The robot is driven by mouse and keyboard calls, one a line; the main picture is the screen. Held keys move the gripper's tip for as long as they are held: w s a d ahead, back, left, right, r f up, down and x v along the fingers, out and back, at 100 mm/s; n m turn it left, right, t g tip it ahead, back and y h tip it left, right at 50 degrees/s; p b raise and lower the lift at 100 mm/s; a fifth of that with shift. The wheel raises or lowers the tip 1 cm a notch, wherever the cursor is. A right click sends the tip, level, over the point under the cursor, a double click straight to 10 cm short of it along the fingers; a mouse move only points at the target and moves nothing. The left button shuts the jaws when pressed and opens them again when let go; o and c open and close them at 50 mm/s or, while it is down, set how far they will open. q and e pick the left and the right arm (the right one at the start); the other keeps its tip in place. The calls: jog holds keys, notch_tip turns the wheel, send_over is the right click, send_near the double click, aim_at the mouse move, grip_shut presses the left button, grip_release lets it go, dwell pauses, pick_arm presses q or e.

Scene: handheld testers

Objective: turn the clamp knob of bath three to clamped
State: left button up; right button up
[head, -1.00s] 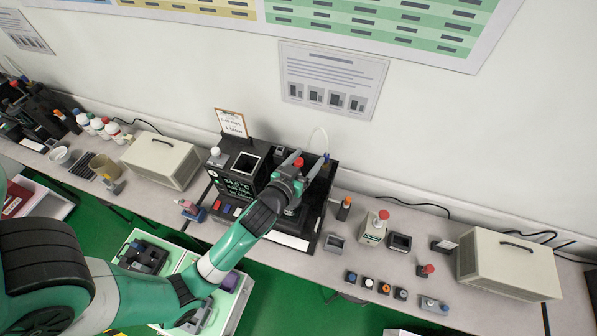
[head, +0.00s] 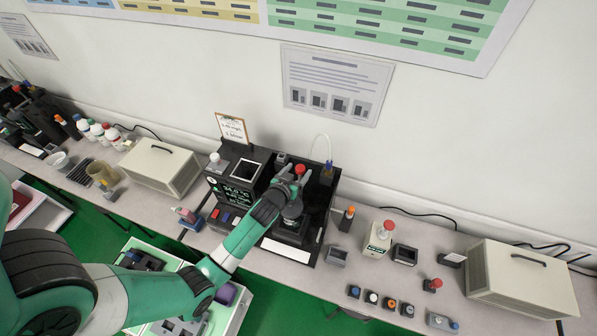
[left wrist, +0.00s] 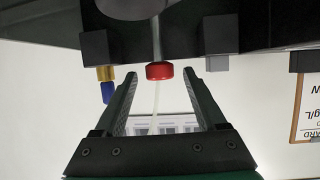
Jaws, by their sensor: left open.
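The red clamp knob (head: 300,169) sits at the back of the black bath unit (head: 322,215) near the middle of the bench. In the left wrist view the red knob (left wrist: 159,71) is on a grey shaft, just beyond the fingertips. My left gripper (head: 291,174) is open, with its fingers on either side of the knob in the picture. In the left wrist view the gripper (left wrist: 159,86) shows gaps between both fingers and the knob. The knob's setting cannot be read. My right gripper is out of view.
A blue-tipped brass fitting (left wrist: 106,85) is left of the knob in the wrist view. The black display unit (head: 240,182) with a clipboard (head: 232,128) stands left of the bath. A red-topped bottle (head: 379,238) and small coloured caps (head: 372,298) stand to the right.

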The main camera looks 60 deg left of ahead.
pick_arm(q)
jog(key=shift+w+a+f, duration=0.2)
jog(key=shift+w+a, duration=0.05)
jog(key=shift+w, duration=0.05)
grip_shut()
dwell(1.3)
